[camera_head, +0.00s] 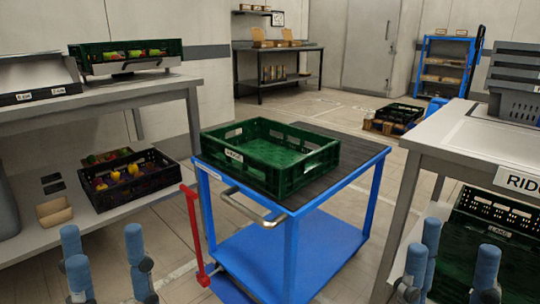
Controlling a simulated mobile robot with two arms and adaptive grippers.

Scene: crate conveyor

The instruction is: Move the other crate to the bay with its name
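An empty green crate (228,173) sits on the dark top of a blue cart (290,256) in the middle; its small front label is hard to read. A bay sign starting "RIDG" (519,182) is on the front edge of the right table (440,140). A dark crate labelled "LAKE" (497,231) is under that table, partly cut off. Another green crate (88,58), holding colourful items, stands on the left table. My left gripper (108,266) is open and empty at bottom left. My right gripper (453,270) is open and empty in front of the right table.
A black crate (125,200) with yellow and red items is on the left lower shelf. A red post (193,232) and a metal handle (250,213) are at the cart's near side. Grey stacked crates (512,92) are on the right table.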

